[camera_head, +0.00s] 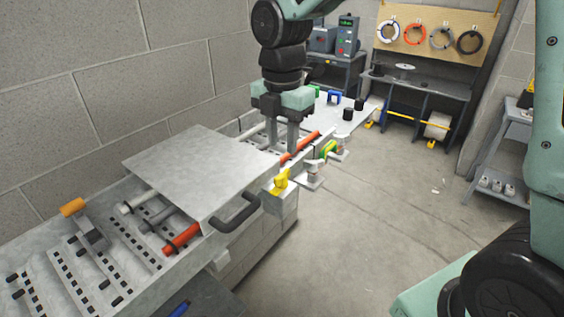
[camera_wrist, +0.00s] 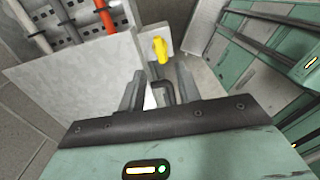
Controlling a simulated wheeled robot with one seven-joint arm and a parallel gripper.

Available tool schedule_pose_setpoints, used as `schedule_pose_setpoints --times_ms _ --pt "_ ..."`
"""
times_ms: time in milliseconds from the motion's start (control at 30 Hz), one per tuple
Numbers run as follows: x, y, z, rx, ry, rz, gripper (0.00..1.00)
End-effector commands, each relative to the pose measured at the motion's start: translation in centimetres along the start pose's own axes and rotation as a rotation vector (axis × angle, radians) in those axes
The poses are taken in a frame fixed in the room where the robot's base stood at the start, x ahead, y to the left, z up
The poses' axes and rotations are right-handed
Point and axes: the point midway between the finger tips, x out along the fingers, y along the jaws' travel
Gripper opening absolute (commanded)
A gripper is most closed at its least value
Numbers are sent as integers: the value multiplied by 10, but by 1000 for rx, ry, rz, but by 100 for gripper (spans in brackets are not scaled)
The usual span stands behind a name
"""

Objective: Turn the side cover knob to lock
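The yellow knob (camera_head: 280,182) sits on a small light block at the right side of the grey side cover (camera_head: 195,165), in the head view. It also shows in the wrist view (camera_wrist: 160,48), just beyond the fingertips and roughly between them. My gripper (camera_head: 282,149) points down, fingers apart and empty, above the rack and behind the knob in the head view. I see no contact with the knob.
Red and grey rods (camera_head: 182,238) lie under the cover on a slotted metal rack. A green and yellow part (camera_head: 328,149) sits on brackets farther along. A block wall bounds the left; open concrete floor (camera_head: 370,220) lies to the right, with benches (camera_head: 425,95) behind.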

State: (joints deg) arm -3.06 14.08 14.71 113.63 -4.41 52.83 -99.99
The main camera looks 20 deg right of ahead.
Motion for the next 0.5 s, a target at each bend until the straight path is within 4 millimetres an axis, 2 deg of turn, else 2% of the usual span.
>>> schedule_pose_setpoints --times_ms 100,300,500 --pt "24 -1 -1 -3 2 -6 34" --pt "57 -1 -1 -1 2 -4 34" --pt "74 0 0 -1 0 -1 34"
